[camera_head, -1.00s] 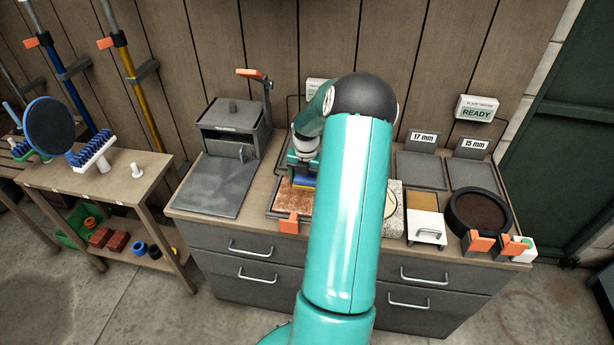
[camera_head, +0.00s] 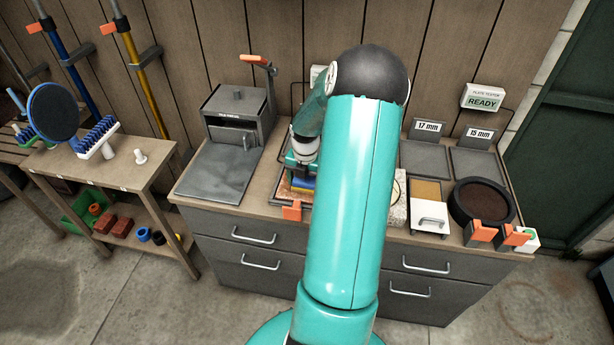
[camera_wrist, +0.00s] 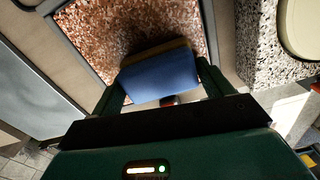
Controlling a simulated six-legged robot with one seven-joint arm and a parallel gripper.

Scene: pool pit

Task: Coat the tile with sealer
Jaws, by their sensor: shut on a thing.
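The tile (camera_wrist: 130,22) is a red-brown speckled slab inside a grey frame (camera_wrist: 72,42) in the wrist view. The block also shows small in the head view (camera_head: 301,184).
A grey press-like machine (camera_head: 236,125) stands left on the bench. To the right are a white-handled box (camera_head: 430,218), a dark round pan (camera_head: 482,202), grey plates marked 17 mm and 15 mm, and a READY sign (camera_head: 482,100). A speckled block (camera_wrist: 275,40) lies right of the tile.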

